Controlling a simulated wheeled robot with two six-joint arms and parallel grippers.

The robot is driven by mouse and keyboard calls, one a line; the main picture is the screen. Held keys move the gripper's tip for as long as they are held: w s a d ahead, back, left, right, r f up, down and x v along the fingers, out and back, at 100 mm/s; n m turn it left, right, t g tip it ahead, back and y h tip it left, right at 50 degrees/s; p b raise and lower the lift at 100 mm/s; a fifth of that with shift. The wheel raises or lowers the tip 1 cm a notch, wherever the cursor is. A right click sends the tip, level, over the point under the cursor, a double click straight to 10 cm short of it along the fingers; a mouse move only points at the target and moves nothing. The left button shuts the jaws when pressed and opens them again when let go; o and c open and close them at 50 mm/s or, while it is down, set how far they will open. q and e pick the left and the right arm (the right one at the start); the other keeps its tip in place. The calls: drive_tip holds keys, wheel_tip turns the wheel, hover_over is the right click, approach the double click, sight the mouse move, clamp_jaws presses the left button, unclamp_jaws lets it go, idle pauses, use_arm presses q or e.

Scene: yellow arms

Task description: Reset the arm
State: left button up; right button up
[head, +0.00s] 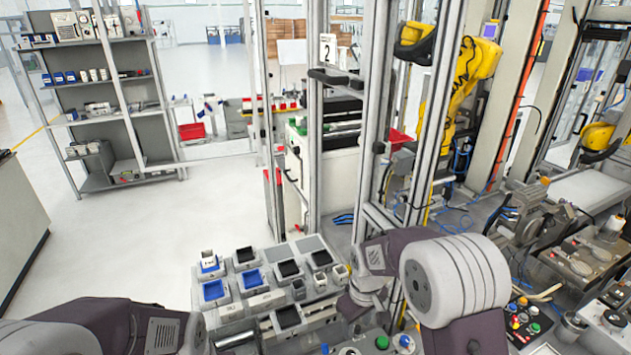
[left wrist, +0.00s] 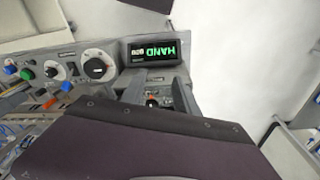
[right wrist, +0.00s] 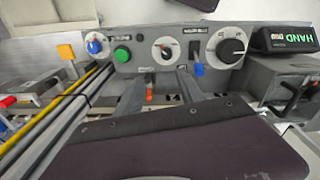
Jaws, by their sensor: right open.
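My right arm (head: 455,280) comes in from the lower right of the head view, bent over the front of the workbench. My right gripper (right wrist: 158,80) is open in the right wrist view, its two grey fingers apart. An orange-tipped switch (right wrist: 150,90) shows between them, and I see nothing held. My left arm (head: 100,325) lies along the bottom left edge of the head view; its gripper is hidden there.
A control panel with a black dial (right wrist: 231,47), a green button (right wrist: 122,55) and a HAND display (right wrist: 285,39) faces the right wrist. Trays with blue bins (head: 213,290) sit on the bench. A grey shelf (head: 105,95) stands far left. Open floor (head: 130,230) lies between.

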use_arm(q)
wheel_tip(320, 180, down, 4)
drive_tip(key=shift+r+b, duration=0.25)
drive_tip(key=shift+b, duration=1)
use_arm(e)
drive_tip(key=s+d+f+m, duration=0.1)
drive_tip(key=s+d+m, duration=0.1)
drive_tip(key=s, duration=0.5)
drive_tip(key=s+d+m, duration=0.3)
drive_tip(key=s+m, duration=0.1)
drive_tip(key=s, duration=0.3)
drive_tip(key=shift+s+f, duration=0.35)
use_arm(q)
drive_tip(key=shift+s, duration=0.15)
use_arm(e)
drive_tip(key=shift+s, duration=0.15)
